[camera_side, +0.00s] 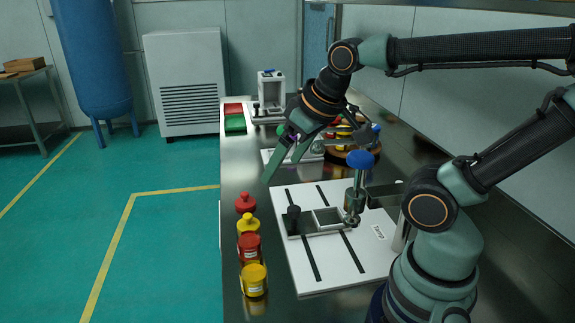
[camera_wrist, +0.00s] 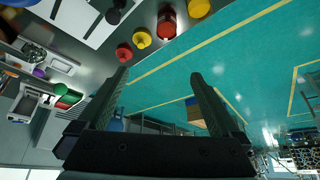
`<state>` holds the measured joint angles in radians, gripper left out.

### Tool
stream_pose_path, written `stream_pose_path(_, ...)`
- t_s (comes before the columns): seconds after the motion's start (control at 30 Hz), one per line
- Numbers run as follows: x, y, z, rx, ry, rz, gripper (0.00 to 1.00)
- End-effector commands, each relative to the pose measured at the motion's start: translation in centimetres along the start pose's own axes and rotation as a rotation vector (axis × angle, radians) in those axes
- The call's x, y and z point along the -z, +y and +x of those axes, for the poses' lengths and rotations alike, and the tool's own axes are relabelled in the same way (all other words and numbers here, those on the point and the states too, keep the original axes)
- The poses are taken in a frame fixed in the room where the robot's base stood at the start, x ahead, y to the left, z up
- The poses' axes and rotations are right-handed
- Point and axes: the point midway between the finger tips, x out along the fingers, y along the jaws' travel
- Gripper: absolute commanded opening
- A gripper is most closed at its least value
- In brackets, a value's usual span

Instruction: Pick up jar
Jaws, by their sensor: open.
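A red jar (camera_side: 250,247) and a yellow jar (camera_side: 254,280) with pale labels stand upright along the left edge of the metal bench. Behind them stand a yellow knob-topped piece (camera_side: 248,224) and a red knob-topped piece (camera_side: 245,203). In the wrist view the red jar (camera_wrist: 167,24) and yellow jar (camera_wrist: 199,8) show at the top, beyond the fingertips. My gripper (camera_side: 281,166) is open and empty, above the bench behind the row and apart from it. Its two fingers (camera_wrist: 158,85) are spread in the wrist view. Which jar the task names cannot be told.
A white plate (camera_side: 310,270) with a clamp fixture and a blue-knobbed post (camera_side: 360,160) lies right of the jars. Red and green trays (camera_side: 235,123) and a grey frame (camera_side: 271,90) stand at the back.

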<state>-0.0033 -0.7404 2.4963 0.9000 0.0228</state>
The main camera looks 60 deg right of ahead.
Motion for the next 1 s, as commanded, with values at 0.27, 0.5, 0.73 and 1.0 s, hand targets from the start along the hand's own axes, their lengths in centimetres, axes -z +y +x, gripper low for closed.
stream_pose_path(0.27, -0.2, -2.3, 2.9, -0.006, -0.150, 0.385, 1.00)
stream_pose_path(0.5, -1.2, -5.2, 6.7, -0.117, -0.307, 0.859, 1.00)
stream_pose_path(0.73, -2.7, -7.4, 9.8, -0.274, -0.385, 1.218, 1.00)
stream_pose_path(1.0, -3.7, -8.2, 11.5, -0.352, -0.399, 1.364, 1.00)
